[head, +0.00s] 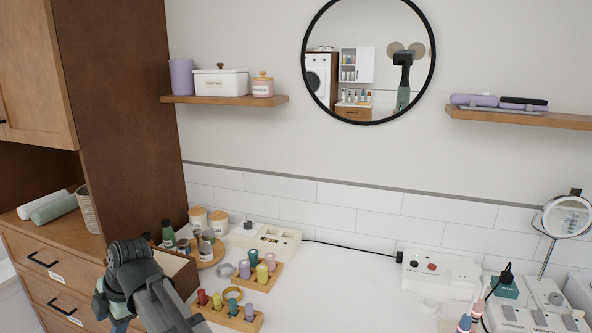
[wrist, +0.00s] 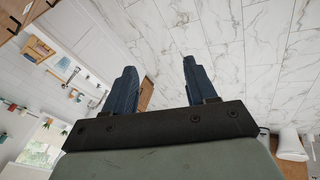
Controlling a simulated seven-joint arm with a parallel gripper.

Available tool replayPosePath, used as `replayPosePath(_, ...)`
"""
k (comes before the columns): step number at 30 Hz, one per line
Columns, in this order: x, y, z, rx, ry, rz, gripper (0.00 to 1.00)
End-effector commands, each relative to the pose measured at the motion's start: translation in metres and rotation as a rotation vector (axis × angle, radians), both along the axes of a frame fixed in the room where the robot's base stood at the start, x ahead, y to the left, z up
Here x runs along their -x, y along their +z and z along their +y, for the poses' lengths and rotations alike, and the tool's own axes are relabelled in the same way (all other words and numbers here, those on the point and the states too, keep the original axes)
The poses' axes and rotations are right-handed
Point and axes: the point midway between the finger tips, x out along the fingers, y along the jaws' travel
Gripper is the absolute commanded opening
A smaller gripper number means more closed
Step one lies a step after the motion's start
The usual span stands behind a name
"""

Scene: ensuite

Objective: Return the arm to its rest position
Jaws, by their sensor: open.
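My gripper (wrist: 160,66) shows in the wrist view with its two dark blue fingers spread apart. Nothing is between the fingers, and pale marble-look tiles lie beyond them. In the head view my grey arm (head: 150,285) is folded at the lower left, in front of the wooden cabinet and the left end of the counter. The gripper's fingers cannot be made out clearly there. My arm hides part of an open wooden box or drawer behind it.
The white counter (head: 335,290) is bare in the middle. Wooden peg racks with coloured pieces (head: 232,312) stand close to the right of my arm. A white socket box (head: 437,268) and a round mirror on a stand (head: 567,217) are at the right. Shelves hang above.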

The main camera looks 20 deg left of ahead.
Motion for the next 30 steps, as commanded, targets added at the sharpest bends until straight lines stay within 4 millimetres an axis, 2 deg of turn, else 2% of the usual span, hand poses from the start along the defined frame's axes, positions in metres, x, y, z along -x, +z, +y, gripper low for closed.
replayPosePath(1,0.004,-0.01,-0.005,-0.002,0.014,0.002,0.56)
replayPosePath(8,0.007,-0.047,-0.017,0.022,0.004,0.03,0.56)
replayPosePath(14,0.004,-0.087,-0.033,0.085,-0.076,0.083,0.56)
replayPosePath(17,0.002,-0.113,-0.045,0.138,-0.146,0.124,0.56)
replayPosePath(23,-0.007,-0.184,-0.085,0.308,-0.388,0.234,0.56)
replayPosePath(30,-0.011,-0.267,-0.143,0.539,-0.727,0.344,0.56)
